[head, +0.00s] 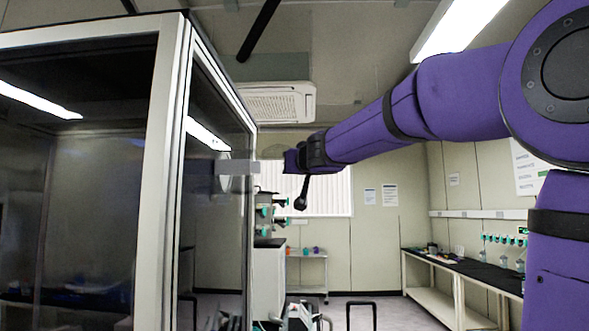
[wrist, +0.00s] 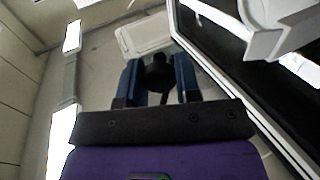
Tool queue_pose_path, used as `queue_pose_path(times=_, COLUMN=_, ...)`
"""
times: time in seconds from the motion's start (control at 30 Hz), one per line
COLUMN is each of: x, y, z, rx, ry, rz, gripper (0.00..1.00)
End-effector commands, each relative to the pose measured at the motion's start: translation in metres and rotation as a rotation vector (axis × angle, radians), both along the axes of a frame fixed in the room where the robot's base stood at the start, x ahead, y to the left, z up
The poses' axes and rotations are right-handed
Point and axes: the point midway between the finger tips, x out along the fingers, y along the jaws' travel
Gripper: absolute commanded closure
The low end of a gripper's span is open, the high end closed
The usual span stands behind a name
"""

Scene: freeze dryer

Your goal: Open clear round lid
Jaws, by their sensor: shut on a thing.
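My gripper (head: 292,161) is at the end of my purple arm, high in the middle of the head view, just right of the glass cabinet. In the wrist view its two blue fingers (wrist: 158,78) are shut on a dark round knob (wrist: 156,72). In the head view a short black piece hangs just below the gripper; I cannot tell whether it belongs to the knob. The clear round lid cannot be made out for certain; only a faint tinted patch shows behind the gripper. A stand with green-tipped valves (head: 265,212) is below and beyond the gripper.
A tall glass cabinet (head: 172,150) with pale frame fills the left, its edge and protruding handle (head: 240,167) close to my gripper. A white air conditioner (head: 276,104) is high behind. A small shelf (head: 307,270) and a black-topped bench (head: 465,270) stand farther back. Floor shows between them.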

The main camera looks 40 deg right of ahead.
Motion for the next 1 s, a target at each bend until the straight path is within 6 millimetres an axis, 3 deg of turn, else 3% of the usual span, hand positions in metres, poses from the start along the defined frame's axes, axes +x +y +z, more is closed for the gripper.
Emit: queue_pose_path(times=1.0, x=-0.039, y=0.044, z=0.0, rx=0.0, ry=0.001, rz=-0.554, gripper=1.0)
